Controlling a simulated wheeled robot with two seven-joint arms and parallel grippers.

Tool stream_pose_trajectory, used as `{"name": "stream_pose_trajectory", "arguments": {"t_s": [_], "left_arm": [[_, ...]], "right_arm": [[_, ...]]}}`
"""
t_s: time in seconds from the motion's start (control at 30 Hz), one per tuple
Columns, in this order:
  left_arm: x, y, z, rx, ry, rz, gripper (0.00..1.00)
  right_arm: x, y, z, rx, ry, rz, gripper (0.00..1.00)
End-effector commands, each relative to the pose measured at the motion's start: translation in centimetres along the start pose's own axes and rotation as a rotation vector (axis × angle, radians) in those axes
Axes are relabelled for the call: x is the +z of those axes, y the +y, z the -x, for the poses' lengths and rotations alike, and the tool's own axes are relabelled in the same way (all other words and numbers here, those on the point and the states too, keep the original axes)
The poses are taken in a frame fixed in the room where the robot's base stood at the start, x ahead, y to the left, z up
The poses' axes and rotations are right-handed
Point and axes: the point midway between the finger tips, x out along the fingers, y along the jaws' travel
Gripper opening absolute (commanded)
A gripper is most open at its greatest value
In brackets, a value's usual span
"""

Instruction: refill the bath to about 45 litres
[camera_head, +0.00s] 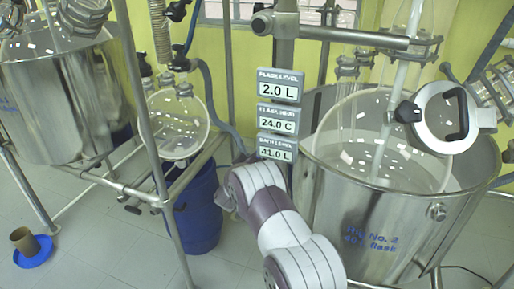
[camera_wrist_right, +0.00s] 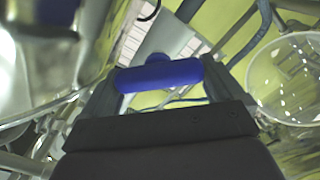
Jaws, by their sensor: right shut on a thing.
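The steel bath (camera_head: 345,215) stands at the right, marked "No. 2" and "flask" in blue. A clear glass flask (camera_head: 375,150) sits inside it. The bath level display (camera_head: 277,148) reads 41.0 L. My right arm reaches up from the bottom centre in the head view, and its gripper is hidden there behind the wrist. In the right wrist view my right gripper (camera_wrist_right: 162,84) is shut on a blue handle (camera_wrist_right: 155,74), which lies crosswise between the fingers. What the handle belongs to is not clear. My left gripper is not in view.
Other displays read flask level 2.0 L (camera_head: 279,88) and flask heat 24.0 C (camera_head: 277,120). A round glass vessel (camera_head: 173,125) hangs above a blue drum (camera_head: 200,215). Another steel bath (camera_head: 62,105) stands left. A brown cup on a blue dish (camera_head: 34,255) is on the floor.

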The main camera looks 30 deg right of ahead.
Motion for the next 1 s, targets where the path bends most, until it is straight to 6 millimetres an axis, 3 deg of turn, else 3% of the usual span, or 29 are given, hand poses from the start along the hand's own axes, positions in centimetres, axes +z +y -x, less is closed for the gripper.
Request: {"name": "stream_pose_trajectory", "arguments": {"t_s": [0.4, 1.0], "left_arm": [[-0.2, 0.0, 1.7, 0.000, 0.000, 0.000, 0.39], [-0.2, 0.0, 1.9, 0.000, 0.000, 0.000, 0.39]], "right_arm": [[0.0, -0.2, 0.0, -0.002, -0.001, 0.231, 0.64], [0.1, -0.4, 0.0, -0.002, -0.001, 0.285, 0.64]]}}
